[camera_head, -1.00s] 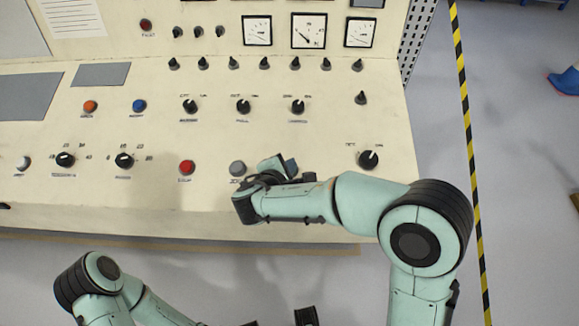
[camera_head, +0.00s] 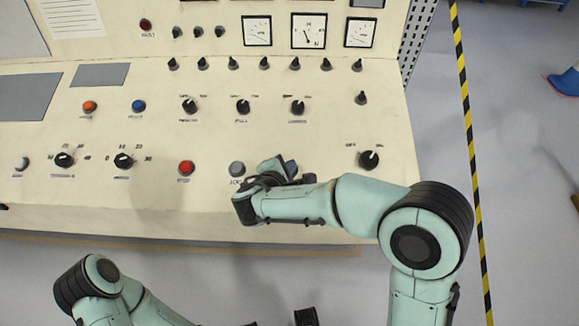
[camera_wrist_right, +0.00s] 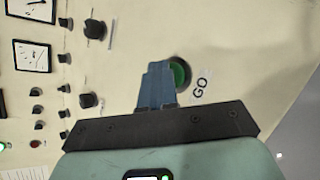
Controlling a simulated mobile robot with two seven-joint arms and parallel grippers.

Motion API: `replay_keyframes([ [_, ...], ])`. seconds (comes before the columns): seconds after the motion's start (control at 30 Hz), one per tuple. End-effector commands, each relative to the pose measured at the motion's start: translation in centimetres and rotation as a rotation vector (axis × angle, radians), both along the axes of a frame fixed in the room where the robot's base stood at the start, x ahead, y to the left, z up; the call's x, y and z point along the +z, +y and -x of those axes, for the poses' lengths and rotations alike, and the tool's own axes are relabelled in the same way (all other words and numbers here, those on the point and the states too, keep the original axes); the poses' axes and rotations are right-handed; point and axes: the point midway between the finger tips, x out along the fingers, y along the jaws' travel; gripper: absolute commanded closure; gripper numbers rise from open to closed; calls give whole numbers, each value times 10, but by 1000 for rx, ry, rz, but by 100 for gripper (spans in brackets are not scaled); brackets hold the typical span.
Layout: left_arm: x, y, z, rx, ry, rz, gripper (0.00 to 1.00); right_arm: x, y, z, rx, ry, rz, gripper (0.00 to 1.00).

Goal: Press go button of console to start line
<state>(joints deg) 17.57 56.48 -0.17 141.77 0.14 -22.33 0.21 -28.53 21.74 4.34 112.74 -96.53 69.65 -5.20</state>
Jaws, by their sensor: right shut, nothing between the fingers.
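The console (camera_head: 60,190) is a cream sloped panel with knobs, buttons and meters. The green GO button (camera_wrist_right: 180,74) shows in the right wrist view, with its GO label (camera_wrist_right: 200,86) beside it. My right gripper (camera_head: 290,167) is over the lower right of the panel, and its wrist hides the GO button in the head view. In the right wrist view, its blue fingers (camera_wrist_right: 157,84) are shut and empty, and their tips overlap the button's left side. I cannot tell whether they touch it.
A grey button (camera_head: 237,168) and a red button (camera_head: 186,168) lie left of my right gripper. A black knob (camera_head: 368,160) is to its right. Three dial meters (camera_head: 308,31) stand at the back. Open floor lies right of the console, crossed by a yellow-black stripe (camera_head: 466,130).

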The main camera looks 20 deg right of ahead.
Motion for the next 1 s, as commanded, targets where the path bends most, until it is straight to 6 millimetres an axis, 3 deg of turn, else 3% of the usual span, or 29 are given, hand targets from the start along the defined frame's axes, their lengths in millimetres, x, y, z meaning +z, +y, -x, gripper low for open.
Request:
replay_keyframes([
  [0.27, 8, 0, -2, 0, -2, 0, 100, 15, 1, 3, 1, -1, -1, 100],
  [0.67, 9, 0, -2, 0, -3, 0, 100, 17, 1, 4, 1, -1, 0, 100],
  [1.0, 28, 0, -6, 0, -9, 0, 100, 48, 3, 10, 0, -3, -1, 100],
])
